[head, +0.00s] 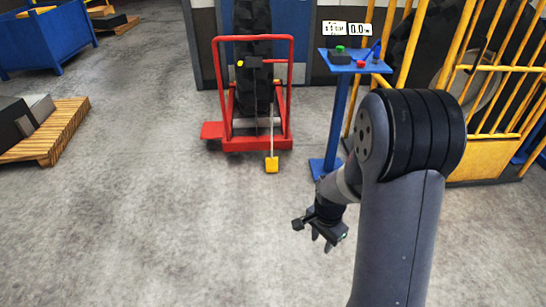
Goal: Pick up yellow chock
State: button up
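The yellow chock (271,165) is a small yellow block on the grey floor, just in front of the red wheeled stand (256,144). A thin rod or strap runs up from it toward the black part of the stand; whether it is attached cannot be told. My gripper (314,235) is in front of and to the right of the chock, well apart from it, above the floor. Its dark fingers appear spread and nothing shows between them.
A blue pedestal (338,110) with buttons and a small display stands right of the stand. A yellow cage (485,120) fills the right. A wooden pallet (66,135) with dark blocks lies left, a blue bin (50,40) behind it. The floor at centre and left is clear.

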aim_at(271, 163)
jog(key=i+j+z, duration=0.1)
jog(key=i+j, duration=0.15)
jog(key=i, duration=0.3)
jog(key=i+j+z, duration=0.1)
jog(key=i+j, duration=0.2)
jog(key=i, duration=0.2)
jog(key=i+j+z, duration=0.1)
jog(key=i+j, duration=0.2)
jog(key=i, duration=0.2)
jog(key=i+j, duration=0.25)
jog(key=i, duration=0.25)
jog(key=i+j+z, duration=0.15)
jog(key=i, duration=0.35)
jog(key=i+j, duration=0.4)
jog(key=i+j+z, duration=0.1)
jog(key=i+j, duration=0.25)
jog(key=i, duration=0.25)
